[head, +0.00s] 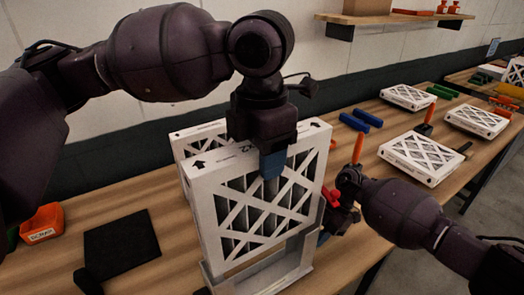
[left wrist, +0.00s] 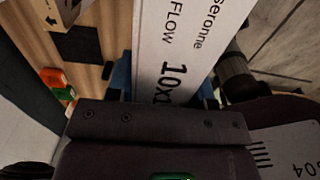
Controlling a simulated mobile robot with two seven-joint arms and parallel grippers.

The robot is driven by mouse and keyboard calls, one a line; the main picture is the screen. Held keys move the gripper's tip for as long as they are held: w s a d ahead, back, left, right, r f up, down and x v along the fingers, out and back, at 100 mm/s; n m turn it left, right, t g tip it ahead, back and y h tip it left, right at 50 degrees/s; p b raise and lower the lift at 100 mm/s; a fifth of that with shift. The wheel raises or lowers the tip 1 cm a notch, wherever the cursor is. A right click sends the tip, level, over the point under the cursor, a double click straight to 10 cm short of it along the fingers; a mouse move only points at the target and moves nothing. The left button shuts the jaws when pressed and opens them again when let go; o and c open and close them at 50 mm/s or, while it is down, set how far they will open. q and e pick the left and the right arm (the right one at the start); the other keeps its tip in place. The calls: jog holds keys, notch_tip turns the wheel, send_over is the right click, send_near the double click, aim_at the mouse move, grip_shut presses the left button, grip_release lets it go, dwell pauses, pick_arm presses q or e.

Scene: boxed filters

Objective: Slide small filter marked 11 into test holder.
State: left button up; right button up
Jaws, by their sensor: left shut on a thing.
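A white boxed filter (head: 225,205) with a lattice face and an up arrow stands upright in the middle of the head view. My left gripper (head: 271,165) is shut on its top edge, with a blue finger on the lattice side. The left wrist view shows its printed edge (left wrist: 175,45) between the blue fingers (left wrist: 165,90). I cannot read an 11 on it. A pale grey frame (head: 293,262), apparently the test holder, is directly below and behind it; I cannot tell how deep the filter sits. My right gripper (head: 343,190) is beside the filter's right edge near a red part; its jaws are unclear.
Another white filter (head: 185,145) stands close behind. More filters (head: 425,155) lie flat at right, with blue cylinders (head: 355,122) and an orange-handled tool (head: 358,148) nearby.

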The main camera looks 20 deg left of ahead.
aim_at(262, 224)
pick_arm(q)
jog(key=shift+f, duration=0.1)
jog(key=shift+f, duration=1.9)
jog(key=shift+f, duration=2.1)
jog(key=shift+f, duration=1.9)
jog(key=shift+f, duration=2.15)
